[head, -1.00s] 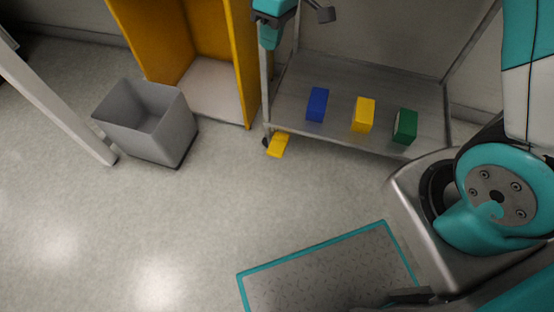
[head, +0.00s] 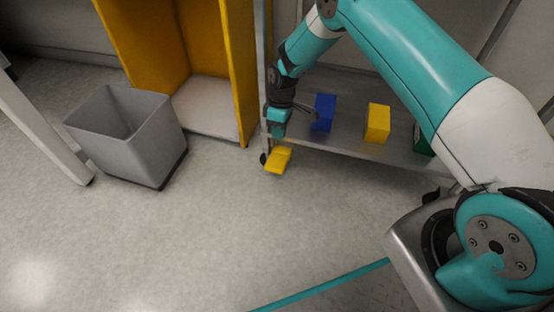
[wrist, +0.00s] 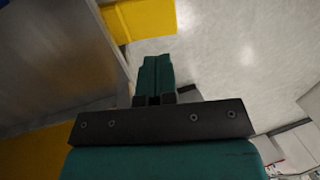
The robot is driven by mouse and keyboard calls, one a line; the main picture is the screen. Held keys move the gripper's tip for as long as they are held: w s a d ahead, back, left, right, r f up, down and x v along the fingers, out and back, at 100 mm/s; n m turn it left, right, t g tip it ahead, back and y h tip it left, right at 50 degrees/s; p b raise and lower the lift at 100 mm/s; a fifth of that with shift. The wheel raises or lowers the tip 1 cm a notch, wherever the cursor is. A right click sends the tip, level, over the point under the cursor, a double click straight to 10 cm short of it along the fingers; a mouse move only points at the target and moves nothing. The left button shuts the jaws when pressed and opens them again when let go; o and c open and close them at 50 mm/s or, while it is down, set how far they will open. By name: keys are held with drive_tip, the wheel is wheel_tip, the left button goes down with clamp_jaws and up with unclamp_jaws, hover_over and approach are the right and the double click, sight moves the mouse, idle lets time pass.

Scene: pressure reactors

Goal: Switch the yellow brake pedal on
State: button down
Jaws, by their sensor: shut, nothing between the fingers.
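The yellow brake pedal (head: 278,160) sticks out low at the front left corner of the cart, close to the floor, beside a caster. In the wrist view the yellow pedal (wrist: 142,18) shows at the top, beyond the fingertips. My gripper (head: 277,131) points down just above the pedal in the head view. In the wrist view its teal fingers (wrist: 155,70) are shut together with nothing between them. A gap shows between fingertips and pedal in the wrist view; I cannot tell its depth. The pedal's tilt is hard to judge.
The cart's lower shelf (head: 350,133) carries a blue block (head: 323,112), a yellow block (head: 377,123) and a green block partly hidden by my arm. A yellow cabinet (head: 243,70) stands left of the cart. A grey bin (head: 135,140) stands farther left. The floor in front is clear.

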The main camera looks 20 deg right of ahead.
sight(276, 164)
drive_tip(key=b+x, duration=0.5)
drive_tip(key=x, duration=0.5)
idle(0.3)
